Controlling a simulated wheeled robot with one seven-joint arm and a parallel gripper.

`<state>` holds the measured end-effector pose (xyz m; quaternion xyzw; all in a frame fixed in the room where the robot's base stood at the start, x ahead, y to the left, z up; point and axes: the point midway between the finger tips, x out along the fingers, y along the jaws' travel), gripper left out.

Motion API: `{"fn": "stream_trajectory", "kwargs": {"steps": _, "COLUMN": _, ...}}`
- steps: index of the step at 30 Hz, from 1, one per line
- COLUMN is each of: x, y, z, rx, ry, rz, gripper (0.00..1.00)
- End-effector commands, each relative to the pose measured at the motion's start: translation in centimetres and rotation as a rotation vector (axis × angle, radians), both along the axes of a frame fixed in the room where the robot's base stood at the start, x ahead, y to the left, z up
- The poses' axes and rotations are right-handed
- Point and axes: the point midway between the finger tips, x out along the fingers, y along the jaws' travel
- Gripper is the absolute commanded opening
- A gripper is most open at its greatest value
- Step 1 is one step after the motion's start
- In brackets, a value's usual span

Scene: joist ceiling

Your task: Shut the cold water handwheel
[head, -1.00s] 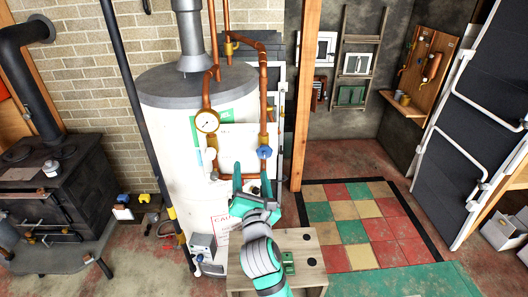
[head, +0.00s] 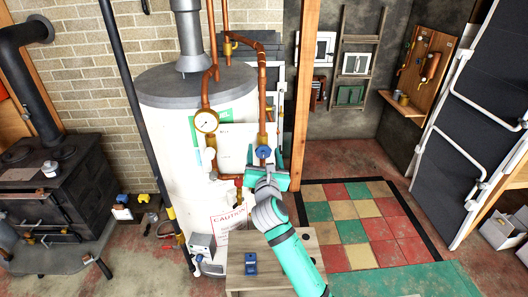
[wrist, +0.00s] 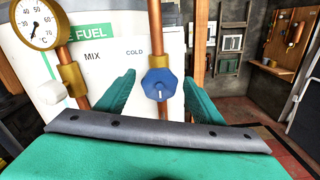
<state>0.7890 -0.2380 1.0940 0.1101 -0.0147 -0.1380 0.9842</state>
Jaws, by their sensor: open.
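The cold water handwheel (head: 263,153) is a blue knob on a copper pipe at the front right of the white water heater (head: 165,135). In the wrist view the blue handwheel (wrist: 159,84) sits under the label "COLD". My gripper (head: 266,170) is just below and in front of it in the head view. Nothing is held. I cannot tell whether the fingers touch it.
A white handle (head: 210,155) and a dial gauge (head: 206,121) are on the pipe to the left. A wooden post (head: 306,90) stands to the right. A wooden table (head: 240,240) with a blue object (head: 250,263) is below. A black stove (head: 60,190) is far left.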

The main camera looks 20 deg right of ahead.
Motion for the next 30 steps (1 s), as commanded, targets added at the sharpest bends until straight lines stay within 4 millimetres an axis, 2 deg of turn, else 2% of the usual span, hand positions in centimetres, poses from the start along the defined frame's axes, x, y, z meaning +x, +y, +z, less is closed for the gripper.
{"fn": "stream_trajectory", "kwargs": {"steps": 6, "x": 1.2, "y": -0.3, "z": 0.0, "rx": 0.001, "ry": -0.001, "rz": 0.001, "gripper": 0.61}}
{"fn": "stream_trajectory", "kwargs": {"steps": 14, "x": 1.0, "y": -1.0, "z": 0.0, "rx": 0.001, "ry": -0.001, "rz": -0.008, "gripper": 0.61}}
{"fn": "stream_trajectory", "kwargs": {"steps": 19, "x": 1.0, "y": -1.0, "z": 0.0, "rx": 0.002, "ry": -0.001, "rz": -0.008, "gripper": 0.21}}
{"fn": "stream_trajectory", "kwargs": {"steps": 30, "x": 1.1, "y": -0.7, "z": -0.1, "rx": 0.034, "ry": -0.008, "rz": -0.006, "gripper": 0.2}}
